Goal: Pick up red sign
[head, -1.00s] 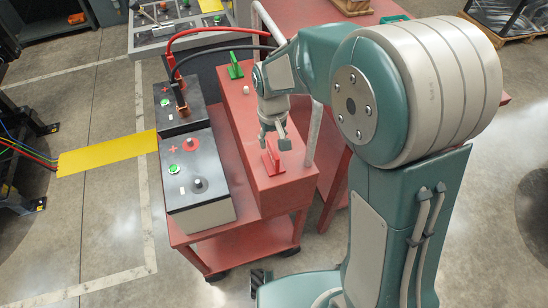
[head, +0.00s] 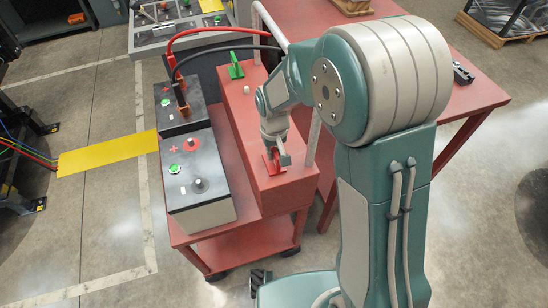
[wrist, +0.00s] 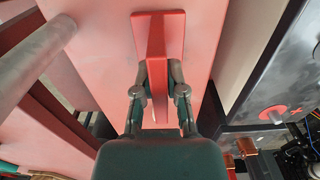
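The red sign (head: 268,163) stands on the near end of the red box top, with a flat base and an upright fin. In the wrist view the red sign (wrist: 156,38) has its fin between my two fingers. My gripper (head: 277,158) points down at the sign and partly hides it in the head view. In the wrist view my gripper (wrist: 159,68) has its fingers drawn in close on both sides of the fin and looks shut on it. The base looks still flat on the box.
A green sign (head: 236,66) stands farther back on the red box (head: 238,105). Black-topped batteries (head: 195,170) with cables stand to the left. A grey rail (head: 313,135) runs close on the right, beside a red table (head: 455,105).

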